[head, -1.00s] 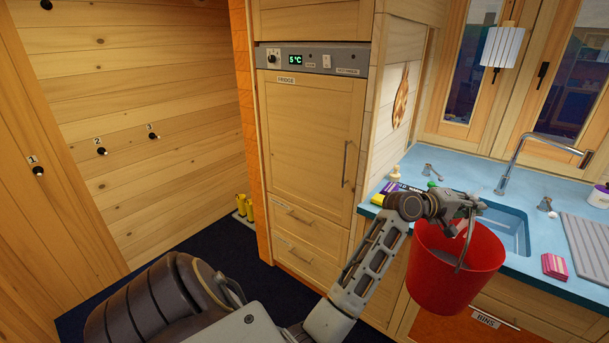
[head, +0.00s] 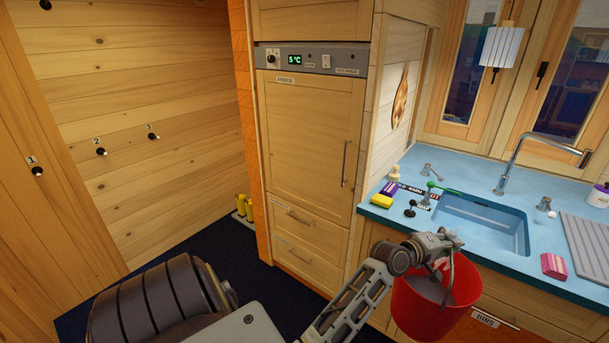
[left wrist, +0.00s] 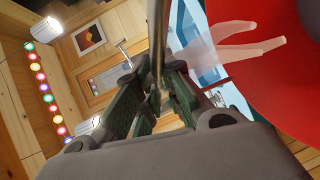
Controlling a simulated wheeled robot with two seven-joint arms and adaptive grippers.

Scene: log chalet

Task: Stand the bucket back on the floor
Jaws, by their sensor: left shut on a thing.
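The red bucket (head: 432,303) hangs in the air in front of the sink cabinet, below the blue counter's front edge. Its thin metal handle runs up to my left gripper (head: 447,240), which is shut on it. In the left wrist view the bucket (left wrist: 275,75) fills the upper right, and the handle passes between the fingers of the left gripper (left wrist: 155,95). The dark blue floor (head: 190,246) shows at the lower left. My right gripper is in neither view.
The blue counter (head: 480,271) with its sink (head: 484,222) lies behind the bucket. Yellow boots (head: 245,207) stand by the wall.

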